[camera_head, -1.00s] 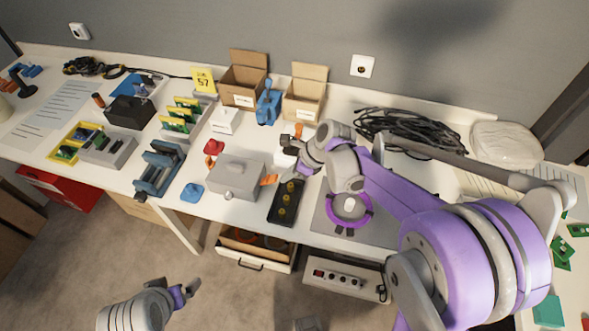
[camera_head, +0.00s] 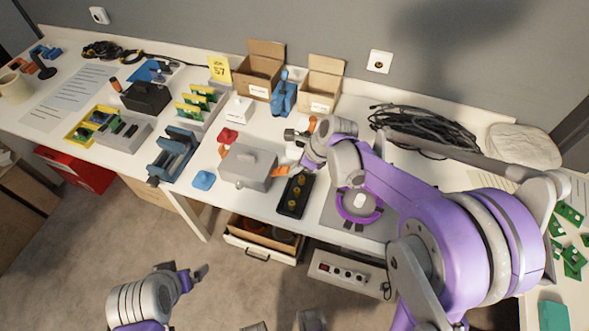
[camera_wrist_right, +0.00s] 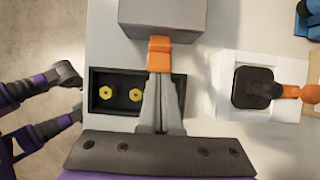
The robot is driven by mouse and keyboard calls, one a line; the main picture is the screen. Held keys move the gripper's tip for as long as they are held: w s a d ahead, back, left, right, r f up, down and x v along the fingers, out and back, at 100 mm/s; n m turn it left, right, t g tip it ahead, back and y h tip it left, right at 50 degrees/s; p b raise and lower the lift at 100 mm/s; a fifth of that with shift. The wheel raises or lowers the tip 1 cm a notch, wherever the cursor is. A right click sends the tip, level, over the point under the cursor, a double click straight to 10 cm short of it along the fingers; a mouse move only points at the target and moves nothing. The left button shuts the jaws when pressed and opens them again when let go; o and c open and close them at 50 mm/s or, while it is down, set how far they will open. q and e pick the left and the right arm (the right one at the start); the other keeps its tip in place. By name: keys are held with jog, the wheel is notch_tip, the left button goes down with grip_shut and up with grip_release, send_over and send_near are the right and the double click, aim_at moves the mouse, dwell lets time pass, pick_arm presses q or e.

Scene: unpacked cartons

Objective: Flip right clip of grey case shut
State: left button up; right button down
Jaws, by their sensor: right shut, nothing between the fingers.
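The grey case (camera_head: 248,167), with its lid down and a handle on top, stands near the table's front edge. Its right orange clip (camera_head: 283,171) sticks out at the right side. An orange clip (camera_head: 223,152) also shows at its left. In the wrist view the case (camera_wrist_right: 160,14) is at the top, with the orange clip (camera_wrist_right: 159,56) on its near side. My right gripper (camera_wrist_right: 160,82) is shut and empty, its fingertips at the clip's outer end; whether they touch, I cannot tell. My left gripper (camera_head: 184,267) is open and empty, low before the table.
A black tray (camera_head: 295,196) with yellow pieces lies right of the case, under my right gripper. A white block (camera_wrist_right: 228,110) with an orange-handled tool stands close by. A blue piece (camera_head: 203,180) and a red piece (camera_head: 227,135) lie left of the case.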

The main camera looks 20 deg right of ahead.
aim_at(283, 169)
jog(key=shift+a+r, duration=0.15)
jog(key=shift+r, duration=0.05)
jog(key=shift+w+a+r+g+h+p, duration=0.3)
jog(key=shift+r+g+h, duration=0.15)
jog(key=shift+h, duration=0.2)
jog(key=shift+w+a+r+g+h+p, duration=0.15)
jog(key=shift+a+r+g+h+p, duration=0.15)
jog(key=shift+g+h, duration=0.25)
jog(key=a+g+h, duration=0.1)
jog(key=w+r+h, duration=0.1)
jog(key=h, duration=0.1)
jog(key=shift+w+a+r+g, duration=0.1)
jog(key=shift+w+a+g, duration=0.05)
jog(key=shift+a+g, duration=0.25)
jog(key=shift+d, duration=0.1)
jog(key=shift+r, duration=0.1)
jog(key=shift+r+p, duration=0.6)
jog(key=shift+r, duration=0.1)
